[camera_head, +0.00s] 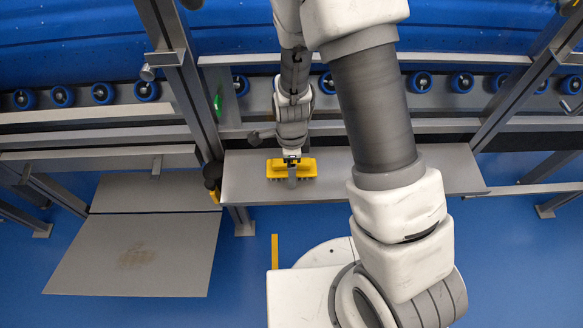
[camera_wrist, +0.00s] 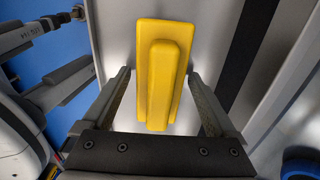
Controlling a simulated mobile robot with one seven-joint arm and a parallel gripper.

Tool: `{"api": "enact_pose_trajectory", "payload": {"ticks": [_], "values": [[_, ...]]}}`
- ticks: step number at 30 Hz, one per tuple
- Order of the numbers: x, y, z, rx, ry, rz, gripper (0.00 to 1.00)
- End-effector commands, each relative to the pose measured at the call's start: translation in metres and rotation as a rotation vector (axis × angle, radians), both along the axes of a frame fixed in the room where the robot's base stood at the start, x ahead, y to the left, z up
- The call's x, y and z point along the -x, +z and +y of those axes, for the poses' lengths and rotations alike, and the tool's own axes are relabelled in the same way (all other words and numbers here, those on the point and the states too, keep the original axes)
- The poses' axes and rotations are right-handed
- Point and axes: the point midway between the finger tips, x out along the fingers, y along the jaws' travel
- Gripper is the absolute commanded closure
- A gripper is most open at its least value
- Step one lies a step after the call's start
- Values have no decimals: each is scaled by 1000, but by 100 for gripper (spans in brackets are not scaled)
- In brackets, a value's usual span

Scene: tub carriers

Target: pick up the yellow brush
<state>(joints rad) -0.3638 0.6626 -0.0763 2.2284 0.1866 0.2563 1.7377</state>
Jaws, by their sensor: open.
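The yellow brush (camera_head: 308,167) lies on a grey metal shelf (camera_head: 400,172) in the head view, its long side running left to right. Dark bristles show along its near edge. My gripper (camera_head: 291,172) is over the middle of the brush. In the wrist view the brush (camera_wrist: 160,70) shows its raised handle, and the two fingers of my gripper (camera_wrist: 163,95) stand open on either side of its near end. A gap shows between the brush and each finger there. The head view does not show the fingertips clearly.
A conveyor frame with blue rollers (camera_head: 147,91) runs behind the shelf. A grey upright post (camera_head: 185,85) with a dark knob (camera_head: 212,172) stands at the shelf's left end. A grey plate (camera_head: 135,250) lies at the left. The shelf is bare right of the brush.

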Motion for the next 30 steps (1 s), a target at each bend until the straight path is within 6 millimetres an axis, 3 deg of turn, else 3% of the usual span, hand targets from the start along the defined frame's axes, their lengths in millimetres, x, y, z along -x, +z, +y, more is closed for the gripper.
{"api": "enact_pose_trajectory", "payload": {"ticks": [2,17,25,30], "values": [[0,0,0,0,0,0,7],[0,1,0,0,0,0,95],[0,5,0,0,0,-1,95],[-1,31,1,-2,1,-5,95]]}}
